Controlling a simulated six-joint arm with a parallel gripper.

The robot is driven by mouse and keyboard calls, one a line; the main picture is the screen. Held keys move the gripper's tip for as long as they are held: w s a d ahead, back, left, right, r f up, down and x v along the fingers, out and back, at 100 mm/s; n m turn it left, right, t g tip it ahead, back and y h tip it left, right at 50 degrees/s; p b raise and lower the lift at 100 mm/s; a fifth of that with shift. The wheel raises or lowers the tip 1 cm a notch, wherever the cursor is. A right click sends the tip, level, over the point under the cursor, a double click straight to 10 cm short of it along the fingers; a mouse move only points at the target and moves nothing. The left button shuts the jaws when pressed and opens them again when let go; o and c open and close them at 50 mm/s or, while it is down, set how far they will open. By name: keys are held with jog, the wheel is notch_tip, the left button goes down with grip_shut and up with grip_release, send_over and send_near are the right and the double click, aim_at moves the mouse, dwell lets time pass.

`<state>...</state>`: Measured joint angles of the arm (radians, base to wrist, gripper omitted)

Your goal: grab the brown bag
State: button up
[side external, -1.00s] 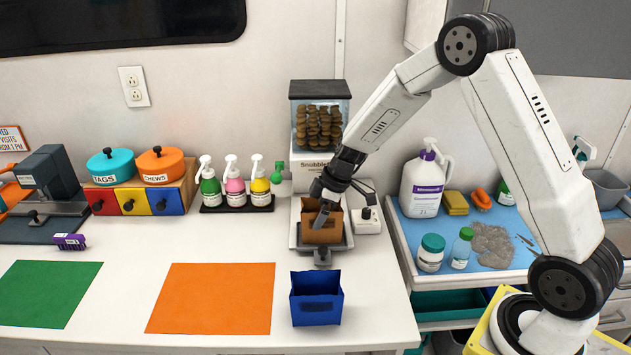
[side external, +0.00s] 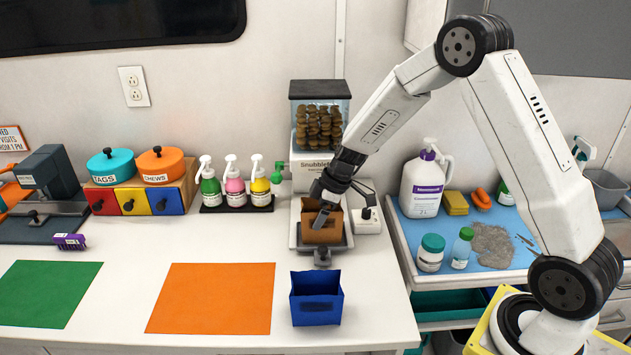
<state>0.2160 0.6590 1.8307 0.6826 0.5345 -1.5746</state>
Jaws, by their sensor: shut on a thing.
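The brown bag (side external: 313,235) is a small open-topped box-like bag. It stands upright on the tray (side external: 298,247) of the treat dispenser (side external: 319,160). My gripper (side external: 322,216) points down at the bag's top and is shut on its wall, with a finger lying across the front side. The far finger is hidden by the bag and the gripper body. I cannot tell what is inside the bag.
A blue bag (side external: 316,304) stands just in front of the dispenser. An orange mat (side external: 210,298) and a green mat (side external: 47,292) lie to the left. Pump bottles (side external: 236,188) and a drawer box (side external: 135,200) stand at the back. A blue-topped cart (side external: 478,262) is at the right.

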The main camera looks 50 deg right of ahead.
jog(key=shift+r, duration=0.1)
jog(key=shift+r, duration=0.45)
notch_tip(320, 180, up, 3)
jog(key=shift+f, duration=0.1)
jog(key=s+a+r, duration=0.1)
jog(key=s+r, duration=0.8)
jog(key=s, duration=0.5)
jog(key=shift+r, duration=0.3)
jog(key=shift+w+a, duration=0.1)
